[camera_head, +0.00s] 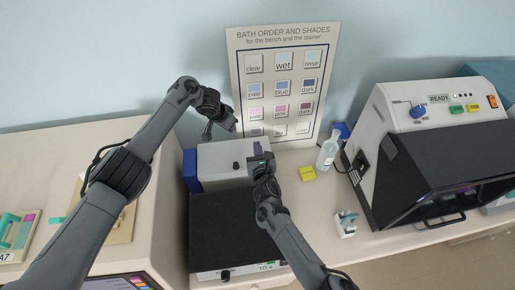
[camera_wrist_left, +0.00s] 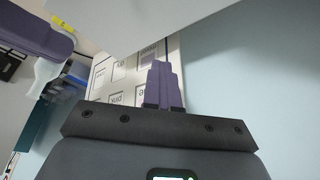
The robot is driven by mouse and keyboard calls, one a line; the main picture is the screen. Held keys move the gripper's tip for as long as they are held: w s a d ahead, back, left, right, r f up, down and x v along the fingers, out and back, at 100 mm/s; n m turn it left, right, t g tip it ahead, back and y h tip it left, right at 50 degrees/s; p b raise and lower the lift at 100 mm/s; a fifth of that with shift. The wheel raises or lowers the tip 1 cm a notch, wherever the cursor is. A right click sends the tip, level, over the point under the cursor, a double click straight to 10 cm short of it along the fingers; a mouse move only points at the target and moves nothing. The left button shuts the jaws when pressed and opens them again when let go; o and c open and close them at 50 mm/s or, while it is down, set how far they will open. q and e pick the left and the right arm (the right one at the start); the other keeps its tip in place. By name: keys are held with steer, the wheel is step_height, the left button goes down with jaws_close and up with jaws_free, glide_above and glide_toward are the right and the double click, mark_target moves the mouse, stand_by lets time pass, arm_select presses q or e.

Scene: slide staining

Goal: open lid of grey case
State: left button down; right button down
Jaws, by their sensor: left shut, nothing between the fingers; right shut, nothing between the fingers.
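The case (camera_head: 222,232) stands on the bench in the head view, with a broad dark top and a pale front strip. Behind it is a pale grey panel or box part (camera_head: 213,160) with a dark knob; I cannot tell whether this is its lid. My left gripper (camera_head: 226,128) is above the panel's back edge. Its purple fingers (camera_wrist_left: 162,88) are together and empty in the left wrist view, beside a pale surface (camera_wrist_left: 135,18). My right gripper (camera_head: 260,149) is shut at the panel's right end; contact is unclear.
A poster of shade squares (camera_head: 244,42) stands behind. A clear bottle (camera_head: 327,152), a yellow block (camera_head: 307,173) and a small white-and-teal item (camera_head: 346,224) are on the bench to the right. A large stainer (camera_head: 395,118) with a dark hood stands farther right. A blue block (camera_head: 190,171) is left of the panel.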

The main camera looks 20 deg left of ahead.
arm_select(q)
steer(key=c, duration=1.9)
jaws_free()
steer(key=o, duration=0.9)
steer(key=shift+r, duration=0.1)
